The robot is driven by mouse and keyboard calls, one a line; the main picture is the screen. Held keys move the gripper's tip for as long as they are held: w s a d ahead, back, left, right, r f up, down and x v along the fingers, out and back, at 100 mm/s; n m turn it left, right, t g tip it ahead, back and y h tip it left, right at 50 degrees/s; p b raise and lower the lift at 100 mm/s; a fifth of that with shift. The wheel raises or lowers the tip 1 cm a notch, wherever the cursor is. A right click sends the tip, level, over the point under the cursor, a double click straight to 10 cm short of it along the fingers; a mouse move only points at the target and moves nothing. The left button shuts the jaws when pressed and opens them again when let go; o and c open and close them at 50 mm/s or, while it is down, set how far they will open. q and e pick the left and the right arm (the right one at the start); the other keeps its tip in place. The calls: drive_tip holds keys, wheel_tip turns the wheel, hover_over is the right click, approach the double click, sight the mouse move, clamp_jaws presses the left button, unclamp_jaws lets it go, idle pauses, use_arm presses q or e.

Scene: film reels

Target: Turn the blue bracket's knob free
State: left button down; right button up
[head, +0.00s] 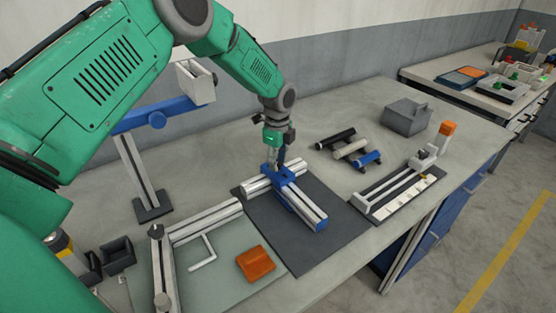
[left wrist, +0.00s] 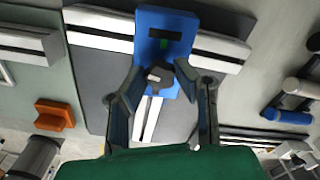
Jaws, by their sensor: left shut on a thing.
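The blue bracket (head: 294,172) sits where two silver profiles (head: 306,206) meet on the dark mat (head: 262,227). It also shows in the left wrist view (left wrist: 152,24), with a dark slot and a small green mark on its face. My left gripper (head: 277,163) comes down on the bracket from above. In the left wrist view, my left gripper's fingertips (left wrist: 160,78) close from both sides on a small dark knob (left wrist: 158,74) at the bracket's near part. The knob's sides are partly hidden by the fingers. My right gripper is not in view.
An orange block (head: 256,263) and a white hex key (head: 203,252) lie left of the mat. Black, white and blue rollers (head: 351,149), a grey box (head: 406,117) and a slide rail (head: 396,192) lie to the right. A stand with a blue arm (head: 143,180) rises at left.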

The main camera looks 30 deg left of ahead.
use_arm(q)
drive_tip(key=n, duration=0.5)
drive_tip(key=shift+n, duration=0.3)
drive_tip(key=n, duration=0.4)
drive_tip(key=shift+p, duration=0.3)
drive_tip(key=n, duration=0.5)
drive_tip(key=shift+n, duration=0.4)
drive_tip(key=n, duration=0.4)
drive_tip(key=shift+n, duration=0.3)
drive_tip(key=c, duration=1.3)
unclamp_jaws()
drive_tip(key=shift+o, duration=0.2)
